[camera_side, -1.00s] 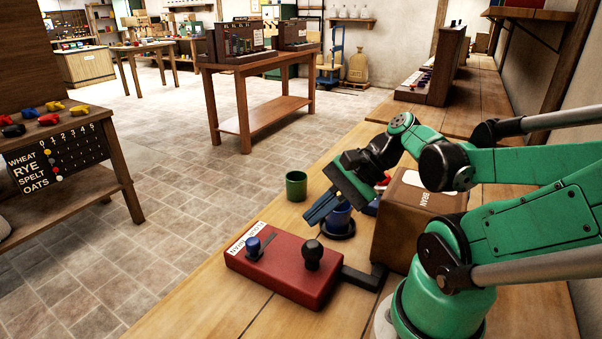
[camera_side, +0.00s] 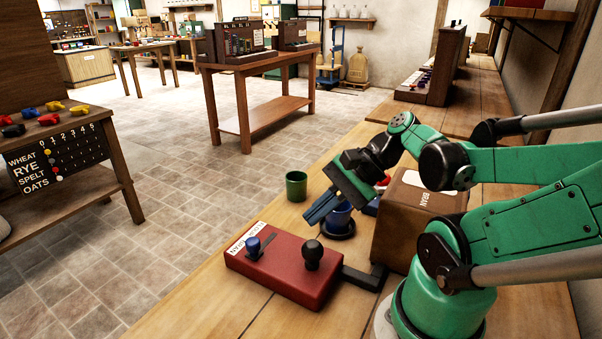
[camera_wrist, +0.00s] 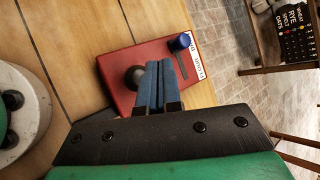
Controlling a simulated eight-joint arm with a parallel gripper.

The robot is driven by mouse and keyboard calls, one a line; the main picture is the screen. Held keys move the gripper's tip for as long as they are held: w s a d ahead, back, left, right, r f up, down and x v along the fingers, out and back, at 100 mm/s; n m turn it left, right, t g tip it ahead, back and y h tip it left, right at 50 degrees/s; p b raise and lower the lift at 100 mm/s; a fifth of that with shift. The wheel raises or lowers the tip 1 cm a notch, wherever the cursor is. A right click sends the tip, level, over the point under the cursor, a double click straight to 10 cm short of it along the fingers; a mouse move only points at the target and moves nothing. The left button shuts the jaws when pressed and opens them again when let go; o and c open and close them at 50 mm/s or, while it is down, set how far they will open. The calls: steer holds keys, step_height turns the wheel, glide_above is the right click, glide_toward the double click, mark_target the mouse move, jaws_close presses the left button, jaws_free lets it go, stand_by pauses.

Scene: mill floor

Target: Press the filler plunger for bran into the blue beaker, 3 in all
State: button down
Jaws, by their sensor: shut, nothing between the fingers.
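My gripper (camera_side: 311,219) is shut and empty, tilted down in front of the beaker. In the wrist view its closed blue fingers (camera_wrist: 160,70) overlap the view of a red box (camera_wrist: 118,70), without clear contact.
The red box has a black knob (camera_side: 313,254), a blue knob (camera_side: 253,246) and a white label, left of my base. A green cup (camera_side: 296,186) stands behind it. A board with grain names and number columns (camera_side: 60,160) is at left.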

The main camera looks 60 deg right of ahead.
step_height(320, 180, up, 7)
steer(key=shift+f, duration=0.2)
stand_by(0.4)
glide_above(317, 242)
step_height(317, 242, down, 8)
steer(key=shift+d+r, duration=0.1)
steer(key=shift+r, duration=0.1)
steer(key=shift+f, duration=0.6)
steer(key=shift+f, duration=0.1)
stand_by(1.7)
steer(key=shift+f, duration=0.35)
